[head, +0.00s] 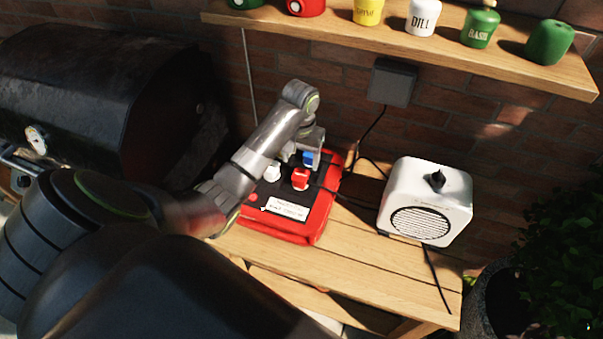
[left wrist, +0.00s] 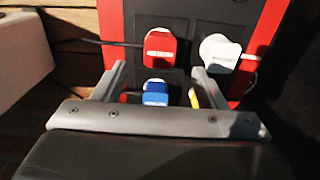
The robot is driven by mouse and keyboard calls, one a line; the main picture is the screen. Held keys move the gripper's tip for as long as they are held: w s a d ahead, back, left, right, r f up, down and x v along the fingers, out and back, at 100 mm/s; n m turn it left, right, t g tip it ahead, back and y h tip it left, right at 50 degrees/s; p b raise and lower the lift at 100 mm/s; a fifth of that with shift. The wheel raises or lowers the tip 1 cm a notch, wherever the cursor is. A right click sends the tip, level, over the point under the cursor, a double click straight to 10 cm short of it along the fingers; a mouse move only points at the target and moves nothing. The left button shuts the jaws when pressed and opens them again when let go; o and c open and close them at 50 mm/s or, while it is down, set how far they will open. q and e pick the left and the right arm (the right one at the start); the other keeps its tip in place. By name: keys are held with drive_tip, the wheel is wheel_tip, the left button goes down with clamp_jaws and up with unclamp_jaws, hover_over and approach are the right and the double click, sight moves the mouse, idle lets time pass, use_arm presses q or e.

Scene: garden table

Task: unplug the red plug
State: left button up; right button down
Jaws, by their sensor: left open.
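The red plug (head: 300,179) sits in a red and black power box (head: 318,215) on the wooden table. In the left wrist view the red plug (left wrist: 160,47) is just beyond the fingertips, with a dark cord leading left. My left gripper (left wrist: 158,68) is open and empty, its fingers either side of a blue plug (left wrist: 155,93). In the head view that blue plug (head: 309,158) is under the gripper, behind the red one. My right gripper is not in view.
A white heater or speaker (head: 428,200) stands right of the box. A shelf with jars (head: 423,18) runs above.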

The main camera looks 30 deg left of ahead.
sight(301, 175)
use_arm(q)
wheel_tip(301, 175, down, 5)
drive_tip(key=b, duration=0.6)
drive_tip(key=shift+b, duration=0.35)
drive_tip(key=shift+f, duration=1.65)
drive_tip(key=shift+r+p, duration=0.1)
drive_tip(key=shift+p, duration=0.3)
drive_tip(key=shift+p, duration=0.35)
drive_tip(key=shift+p, duration=0.65)
